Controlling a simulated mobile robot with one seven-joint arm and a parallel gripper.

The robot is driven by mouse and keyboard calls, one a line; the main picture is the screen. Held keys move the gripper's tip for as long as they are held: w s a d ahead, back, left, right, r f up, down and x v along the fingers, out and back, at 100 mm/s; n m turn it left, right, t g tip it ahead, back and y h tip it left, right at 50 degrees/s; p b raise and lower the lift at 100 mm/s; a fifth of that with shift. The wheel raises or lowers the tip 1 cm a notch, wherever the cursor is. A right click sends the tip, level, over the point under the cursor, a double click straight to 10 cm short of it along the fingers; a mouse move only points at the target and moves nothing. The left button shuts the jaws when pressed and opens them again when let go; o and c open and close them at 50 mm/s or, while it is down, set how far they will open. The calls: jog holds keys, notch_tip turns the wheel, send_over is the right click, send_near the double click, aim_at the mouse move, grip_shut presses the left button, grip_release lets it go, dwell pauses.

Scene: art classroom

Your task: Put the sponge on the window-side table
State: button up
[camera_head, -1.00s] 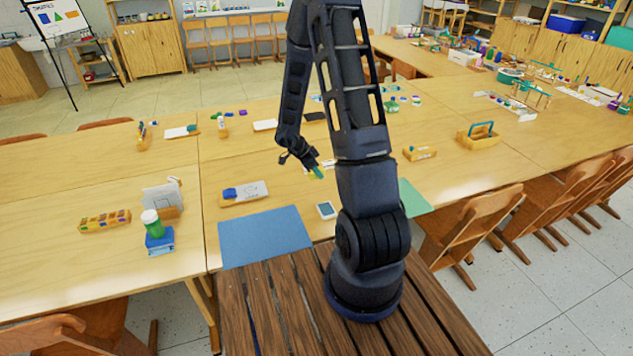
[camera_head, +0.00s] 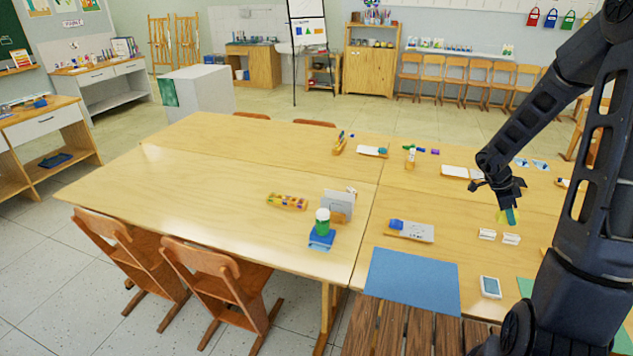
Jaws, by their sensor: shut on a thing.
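The sponge is partly hidden by the fingers and appears to be above the right part of the large light-wood table (camera_head: 225,185). No window shows, so I cannot tell which table is the window-side one.
A blue mat (camera_head: 412,281) lies at the table's near edge. The table's left part is bare. Wooden chairs (camera_head: 222,278) stand along the near left edge.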

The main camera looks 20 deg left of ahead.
jog(key=w+a+n+t+y, duration=0.15)
jog(key=w+a+n, duration=0.25)
jog(key=a, duration=0.9)
jog(key=w+a+n+t+y, duration=0.15)
jog(key=w+a+n, duration=0.25)
jog(key=a, duration=1)
jog(key=w+a+n+t, duration=0.2)
jog(key=w+a+n, duration=0.2)
jog(key=a, duration=0.9)
jog(key=s+a+n+y, duration=0.2)
jog(key=s+a+n, duration=0.25)
jog(key=a, duration=0.85)
jog(key=s+a+n+y, duration=0.25)
jog(key=s+a, duration=0.35)
jog(key=a, duration=0.7)
jog(key=s+a+n+y, duration=0.1)
jog(key=s+a+n, duration=0.35)
jog(key=a, duration=0.95)
jog(key=shift+m+t, duration=0.3)
jog(key=shift+m, duration=0.15)
jog(key=f, duration=1.9)
jog(key=shift+s+d+f, duration=0.25)
jog(key=shift+s+f, duration=0.15)
jog(key=o, duration=0.9)
jog(key=shift+f, duration=0.15)
jog(key=shift+c, duration=0.2)
jog(key=shift+o, duration=0.5)
